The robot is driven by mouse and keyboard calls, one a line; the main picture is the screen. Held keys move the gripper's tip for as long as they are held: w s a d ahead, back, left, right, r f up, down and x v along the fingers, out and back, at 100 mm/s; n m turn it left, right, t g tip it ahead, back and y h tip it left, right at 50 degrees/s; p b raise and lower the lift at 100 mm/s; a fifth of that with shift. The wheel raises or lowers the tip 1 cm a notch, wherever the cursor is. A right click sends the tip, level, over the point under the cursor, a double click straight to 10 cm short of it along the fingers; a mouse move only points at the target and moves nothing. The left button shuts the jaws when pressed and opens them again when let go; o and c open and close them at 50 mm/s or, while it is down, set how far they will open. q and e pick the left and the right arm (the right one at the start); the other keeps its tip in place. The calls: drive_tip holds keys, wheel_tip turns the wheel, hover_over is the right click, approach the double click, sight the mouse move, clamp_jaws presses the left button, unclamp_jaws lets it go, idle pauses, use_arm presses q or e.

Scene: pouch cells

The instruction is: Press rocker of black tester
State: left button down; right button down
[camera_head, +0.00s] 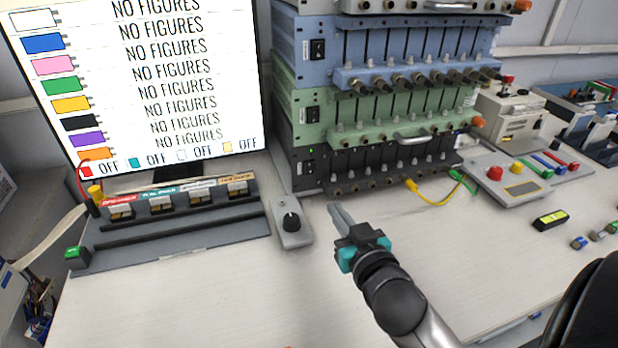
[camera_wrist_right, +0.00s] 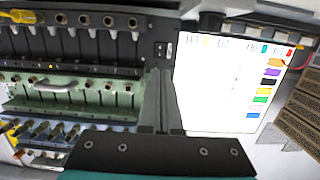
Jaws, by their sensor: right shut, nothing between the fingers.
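The black tester (camera_head: 375,172) is the lowest unit in the stack of testers at the back of the table. Its small dark rocker (camera_head: 308,167) sits on the left part of its front panel, below a small green light. In the right wrist view the picture is turned over, with the black tester (camera_wrist_right: 72,48) at the top and the rocker (camera_wrist_right: 161,50) just beyond the fingertips. My right gripper (camera_head: 335,207) is shut and empty, in front of the panel and right of the rocker in the head view. It appears apart from the panel. My left gripper is not in view.
A green tester (camera_head: 380,113) and a blue tester (camera_head: 400,53) stand above the black one. A grey knob box (camera_head: 291,222) lies close left of my right gripper. A monitor (camera_head: 140,85) and a slotted rack (camera_head: 180,225) are at the left. A yellow cable (camera_head: 432,198) lies right.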

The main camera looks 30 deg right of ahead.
sight(310, 172)
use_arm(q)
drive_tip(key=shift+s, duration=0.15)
use_arm(e)
drive_tip(key=shift+s+r, duration=0.1)
drive_tip(key=shift+s, duration=0.05)
